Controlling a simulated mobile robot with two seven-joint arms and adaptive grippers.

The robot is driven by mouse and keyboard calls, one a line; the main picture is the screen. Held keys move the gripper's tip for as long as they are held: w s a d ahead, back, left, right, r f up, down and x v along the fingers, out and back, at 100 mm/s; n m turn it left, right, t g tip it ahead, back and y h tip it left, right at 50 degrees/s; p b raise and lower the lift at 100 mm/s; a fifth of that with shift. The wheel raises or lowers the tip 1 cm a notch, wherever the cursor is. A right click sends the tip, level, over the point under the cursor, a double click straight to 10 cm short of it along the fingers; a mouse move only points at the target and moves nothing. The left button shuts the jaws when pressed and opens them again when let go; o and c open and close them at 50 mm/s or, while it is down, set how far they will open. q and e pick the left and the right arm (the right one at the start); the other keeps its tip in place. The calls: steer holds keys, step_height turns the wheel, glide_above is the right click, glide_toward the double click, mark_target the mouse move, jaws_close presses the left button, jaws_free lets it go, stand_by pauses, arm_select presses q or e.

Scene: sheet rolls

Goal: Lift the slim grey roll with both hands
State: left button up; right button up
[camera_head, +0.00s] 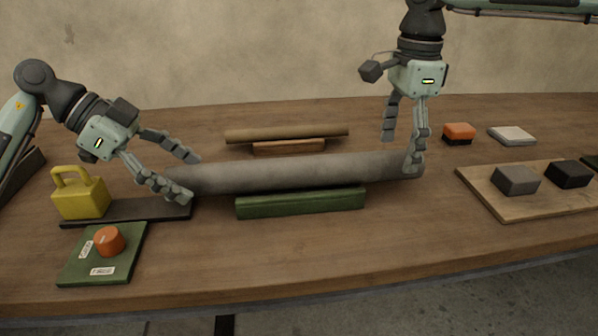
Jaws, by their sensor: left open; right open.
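My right gripper (400,155) is open and points down at the roll's right end. One of its fingers overlaps the roll near that end, and the other hangs behind it. Whether any finger touches the roll I cannot tell.
A brown roll (287,135) on a wooden block lies behind. At left are a yellow weight (81,194) on a dark strip (130,211) and a green board (75,268) with an orange knob. At right are a wooden board (500,203) with dark blocks and an orange-black block (459,133).

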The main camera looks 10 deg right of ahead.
arm_select(q)
steer(key=shift+x, duration=1.25)
arm_select(e)
steer(key=shift+f, duration=1.25)
arm_select(q)
steer(key=shift+c, duration=0.3)
arm_select(e)
steer(key=shift+c, duration=0.3)
arm_select(q)
jaws_close()
arm_select(e)
jaws_close()
arm_select(q)
steer(key=shift+r, duration=0.2)
arm_select(e)
steer(key=shift+r, duration=0.1)
